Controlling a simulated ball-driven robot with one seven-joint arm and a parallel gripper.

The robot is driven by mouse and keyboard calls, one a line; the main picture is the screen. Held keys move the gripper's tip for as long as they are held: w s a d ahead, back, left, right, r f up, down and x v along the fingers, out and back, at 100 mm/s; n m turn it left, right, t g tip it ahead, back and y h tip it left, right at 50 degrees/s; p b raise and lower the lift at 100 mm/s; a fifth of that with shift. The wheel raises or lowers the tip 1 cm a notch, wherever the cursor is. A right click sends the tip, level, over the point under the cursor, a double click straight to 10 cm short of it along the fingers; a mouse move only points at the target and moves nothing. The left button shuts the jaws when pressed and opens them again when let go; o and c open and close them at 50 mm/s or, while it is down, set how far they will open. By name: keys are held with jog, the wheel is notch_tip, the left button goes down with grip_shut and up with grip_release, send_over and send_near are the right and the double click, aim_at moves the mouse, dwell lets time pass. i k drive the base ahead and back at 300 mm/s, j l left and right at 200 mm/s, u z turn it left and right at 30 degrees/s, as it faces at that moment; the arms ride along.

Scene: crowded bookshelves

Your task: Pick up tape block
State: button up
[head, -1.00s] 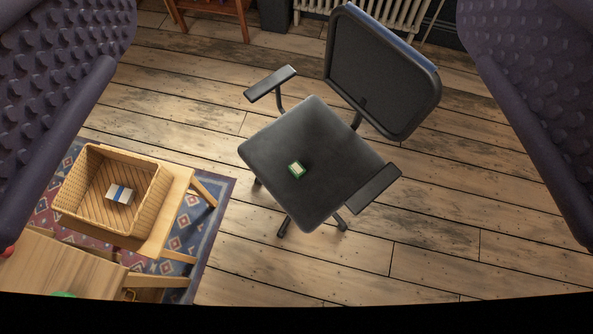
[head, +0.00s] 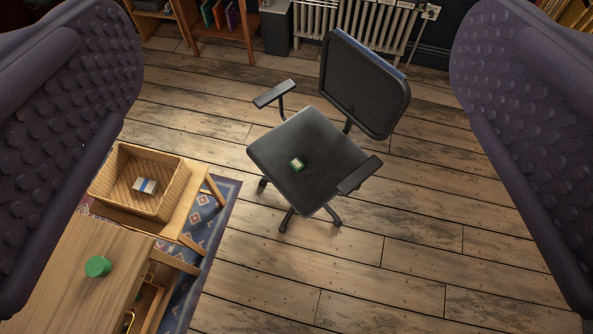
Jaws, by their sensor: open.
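My gripper (head: 297,225) is open, with its two dark, bumpy fingers at the left and right edges of the head view and nothing between them close up. I cannot tell for certain which block is the tape block. A small white block with a blue band (head: 146,186) lies inside the wicker basket (head: 170,193) at the left. A small green block with a pale top (head: 297,164) lies on the black seat of the office chair (head: 312,140). Both blocks are well away from my fingers and below them.
A wooden cabinet (head: 75,262) with a green round object (head: 97,266) on top and an open drawer stands at lower left. The basket sits on wooden furniture over a patterned rug (head: 218,205). A radiator (head: 362,28) is at the back. Plank floor is clear at right.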

aim_at(298, 166)
jog(key=i+j, duration=0.3)
jog(key=i, duration=0.2)
jog(key=i+j, duration=0.35)
jog(key=i, duration=0.15)
jog(key=i+j, duration=0.3)
jog(key=i, duration=0.25)
jog(key=i+j, duration=0.3)
jog(key=i, duration=0.2)
